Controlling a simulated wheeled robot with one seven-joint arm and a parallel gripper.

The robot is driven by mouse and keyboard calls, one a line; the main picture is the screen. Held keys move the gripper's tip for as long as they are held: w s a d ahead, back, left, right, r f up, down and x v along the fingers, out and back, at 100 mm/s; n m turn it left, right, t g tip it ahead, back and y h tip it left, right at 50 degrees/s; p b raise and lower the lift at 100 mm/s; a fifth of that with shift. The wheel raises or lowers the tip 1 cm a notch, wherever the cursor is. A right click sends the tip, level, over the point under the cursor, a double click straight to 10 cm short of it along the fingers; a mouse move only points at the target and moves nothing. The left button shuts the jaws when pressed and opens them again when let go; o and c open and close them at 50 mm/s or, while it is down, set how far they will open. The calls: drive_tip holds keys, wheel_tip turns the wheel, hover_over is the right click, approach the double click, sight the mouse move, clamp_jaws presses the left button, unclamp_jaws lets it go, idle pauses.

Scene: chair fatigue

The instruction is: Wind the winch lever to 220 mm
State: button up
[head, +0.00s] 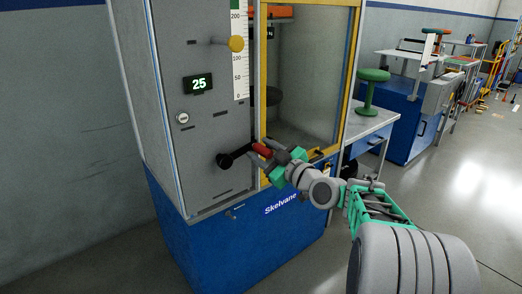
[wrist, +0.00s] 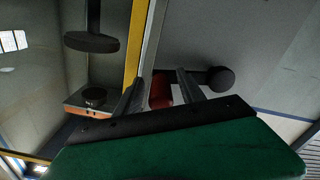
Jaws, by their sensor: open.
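The winch lever is on the grey front panel. Its black hub (head: 224,161) is low on the panel, and its crank points right and slightly up to a red grip (head: 262,149). My gripper (head: 259,151) is at that grip. In the wrist view the red grip (wrist: 160,92) lies between the two open fingers of my gripper (wrist: 158,84), with the black hub (wrist: 220,79) to the right. Whether the fingers touch the grip cannot be told. The display (head: 198,83) reads 25.
A yellow-framed glass door (head: 308,75) is right of the panel; dark round fittings (wrist: 92,42) show behind it. A green stool (head: 373,88) stands on a bench at the right. Open floor (head: 465,215) lies to the right of the machine.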

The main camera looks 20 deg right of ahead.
drive_tip(key=v, duration=0.7)
drive_tip(key=shift+s+p, duration=0.15)
drive_tip(key=shift+p, duration=0.3)
drive_tip(key=shift+s, duration=0.1)
